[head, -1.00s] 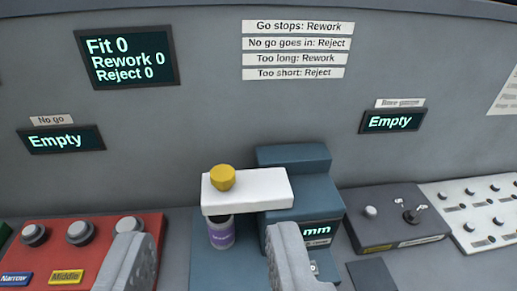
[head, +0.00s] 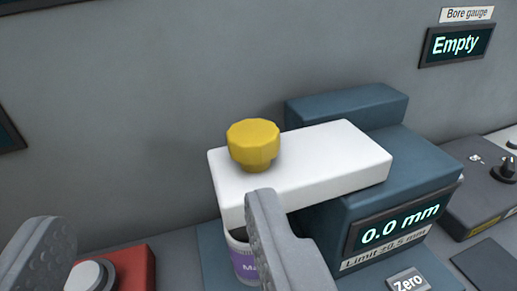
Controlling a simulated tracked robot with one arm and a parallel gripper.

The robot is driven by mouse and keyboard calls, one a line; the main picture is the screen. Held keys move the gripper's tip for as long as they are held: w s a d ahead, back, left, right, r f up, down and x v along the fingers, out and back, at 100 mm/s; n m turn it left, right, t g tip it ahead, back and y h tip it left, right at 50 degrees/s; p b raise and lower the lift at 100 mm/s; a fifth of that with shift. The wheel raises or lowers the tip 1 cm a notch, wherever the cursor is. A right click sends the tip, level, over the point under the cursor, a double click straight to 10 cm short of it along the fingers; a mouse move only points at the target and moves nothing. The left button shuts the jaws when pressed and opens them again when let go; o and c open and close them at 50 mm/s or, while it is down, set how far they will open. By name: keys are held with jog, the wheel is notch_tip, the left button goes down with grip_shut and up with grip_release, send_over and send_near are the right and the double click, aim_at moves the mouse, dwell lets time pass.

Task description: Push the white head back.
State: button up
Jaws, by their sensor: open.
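The white head (head: 322,160) is a flat bar that reaches left from the dark blue gauge body (head: 405,178). A yellow knob (head: 253,143) stands on its left end. A container with a purple label (head: 243,262) is under that end, partly hidden by my finger. My gripper (head: 155,235) is open, with one finger at the lower left and the other in front of the white head's lower front edge. I cannot tell whether that finger touches the head. Nothing is between the fingers. The gauge display reads 0.0 mm.
A Zero button (head: 407,281) is at the gauge's front. A red box with a grey button (head: 92,275) is at the lower left. A Bore gauge screen (head: 456,42) reads Empty on the grey wall. A dark control box (head: 485,195) is at the right.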

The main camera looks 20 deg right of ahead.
aim_at(250, 121)
jog(key=d+f+h+p, duration=0.2)
jog(key=d+f, duration=0.1)
jog(key=d, duration=0.1)
jog(key=shift+t, duration=0.4)
jog(key=w, duration=0.3)
jog(key=w+d+b, duration=0.1)
jog(key=w, duration=0.3)
jog(key=w+d, duration=0.1)
jog(key=w, duration=0.3)
jog(key=shift+b, duration=0.3)
jog(key=shift+w, duration=0.75)
jog(key=shift+c, duration=0.4)
